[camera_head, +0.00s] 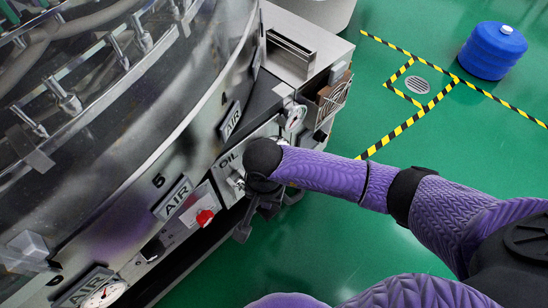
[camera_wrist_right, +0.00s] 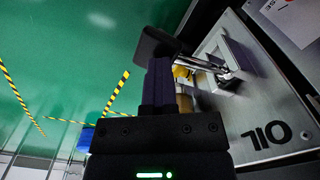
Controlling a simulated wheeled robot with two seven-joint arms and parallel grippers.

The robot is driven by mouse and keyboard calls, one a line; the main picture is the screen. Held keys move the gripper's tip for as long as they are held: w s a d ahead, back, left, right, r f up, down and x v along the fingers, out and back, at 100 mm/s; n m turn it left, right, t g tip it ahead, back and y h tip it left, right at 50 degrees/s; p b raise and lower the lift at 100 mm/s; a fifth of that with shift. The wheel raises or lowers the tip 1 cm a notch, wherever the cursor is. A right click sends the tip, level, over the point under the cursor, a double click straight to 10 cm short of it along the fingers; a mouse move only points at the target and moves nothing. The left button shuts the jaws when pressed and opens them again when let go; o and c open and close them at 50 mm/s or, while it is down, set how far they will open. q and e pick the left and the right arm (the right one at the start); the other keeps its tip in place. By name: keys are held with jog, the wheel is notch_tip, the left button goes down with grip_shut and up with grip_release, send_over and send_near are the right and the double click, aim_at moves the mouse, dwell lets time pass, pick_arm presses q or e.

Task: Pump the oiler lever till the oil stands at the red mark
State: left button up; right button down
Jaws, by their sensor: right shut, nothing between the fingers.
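The oiler is a grey panel marked OIL (camera_wrist_right: 278,112) on the side of the machine; it also shows in the head view (camera_head: 229,161), partly behind my right wrist. In the wrist view, a black block-like grip (camera_wrist_right: 154,43) with a bright metal rod (camera_wrist_right: 203,68) reaches out from the panel's bracket and looks like the lever. My right gripper (camera_wrist_right: 160,72) is shut and empty, its fingers close by the black grip; I cannot tell whether they touch. An amber part (camera_wrist_right: 182,71), perhaps the oil glass, is partly hidden behind the fingers. No red mark or oil level can be made out.
The round washer (camera_head: 120,130) fills the left, with AIR plates, a red knob (camera_head: 204,217) and a gauge (camera_head: 104,294) along its side. A wire holder (camera_head: 335,95) is beyond the oiler. The green floor is open at right; a blue drum (camera_head: 492,50) stands far off.

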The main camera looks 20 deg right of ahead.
notch_tip(320, 180, down, 4)
jog(key=shift+r+b, duration=0.25)
jog(key=shift+b, duration=0.85)
notch_tip(320, 180, up, 9)
jog(key=p, duration=0.7)
jog(key=shift+w, duration=0.1)
jog(key=shift+f, duration=0.2)
pick_arm(q)
jog(key=v, duration=0.3)
jog(key=shift+w+a+r, duration=0.15)
jog(key=shift+w+r, duration=0.1)
jog(key=shift+w, duration=0.2)
jog(key=shift+s+r, duration=0.1)
jog(key=shift+s, duration=0.25)
